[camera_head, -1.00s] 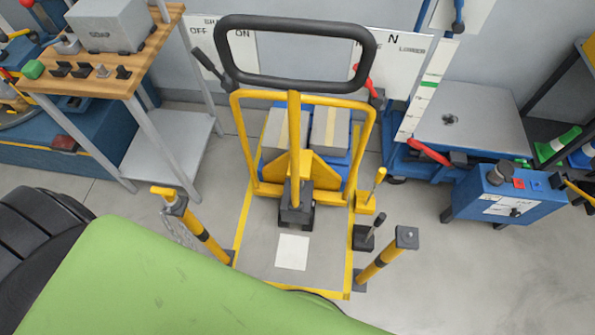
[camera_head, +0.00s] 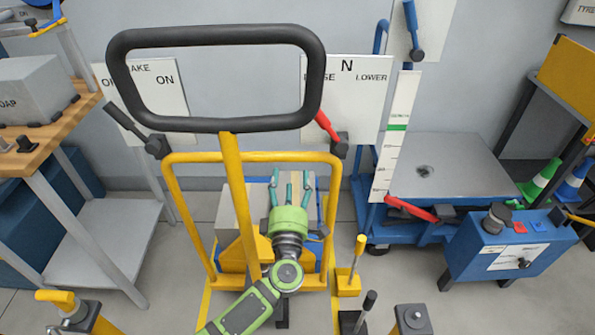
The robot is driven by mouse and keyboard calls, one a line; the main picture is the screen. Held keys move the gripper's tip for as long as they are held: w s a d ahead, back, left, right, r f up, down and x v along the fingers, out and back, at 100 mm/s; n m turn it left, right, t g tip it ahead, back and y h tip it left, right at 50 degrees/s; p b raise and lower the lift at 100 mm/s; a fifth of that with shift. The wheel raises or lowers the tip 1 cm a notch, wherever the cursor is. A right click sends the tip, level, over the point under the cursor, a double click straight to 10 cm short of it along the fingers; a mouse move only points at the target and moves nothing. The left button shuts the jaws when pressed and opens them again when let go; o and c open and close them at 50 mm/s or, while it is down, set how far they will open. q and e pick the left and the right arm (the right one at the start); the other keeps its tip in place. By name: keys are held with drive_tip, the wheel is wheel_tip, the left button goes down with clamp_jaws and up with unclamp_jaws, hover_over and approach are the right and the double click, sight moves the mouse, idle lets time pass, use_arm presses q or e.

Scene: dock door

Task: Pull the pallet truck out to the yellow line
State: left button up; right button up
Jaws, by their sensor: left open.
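The pallet truck stands upright, with a yellow frame (camera_head: 172,205) and a black loop handle (camera_head: 215,124) on top. A yellow post runs down its middle. My left gripper (camera_head: 292,180) is green with teal fingers, spread open and empty. It shows in front of the truck's load, below the loop handle and right of the post; I cannot tell whether it touches anything. My left arm hides part of the truck's lower front. A yellow floor line (camera_head: 204,304) shows in part at the lower left of the truck. My right gripper is not in view.
A red lever (camera_head: 328,128) and a black lever (camera_head: 135,125) flank the handle, with lettered wall boards behind. A blue lift table (camera_head: 450,165) and blue box (camera_head: 500,245) stand right, a wooden bench (camera_head: 60,125) left. Short posts (camera_head: 412,319) stand at the front.

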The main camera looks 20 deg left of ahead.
sight(290, 159)
use_arm(q)
drive_tip(key=shift+w+a+r+n+y, duration=0.1)
drive_tip(key=shift+w+r+n+y, duration=0.3)
drive_tip(key=shift+r+n, duration=0.25)
drive_tip(key=x, duration=0.6)
drive_tip(key=shift+w+a+f, duration=0.1)
drive_tip(key=shift+w, duration=0.1)
clamp_jaws()
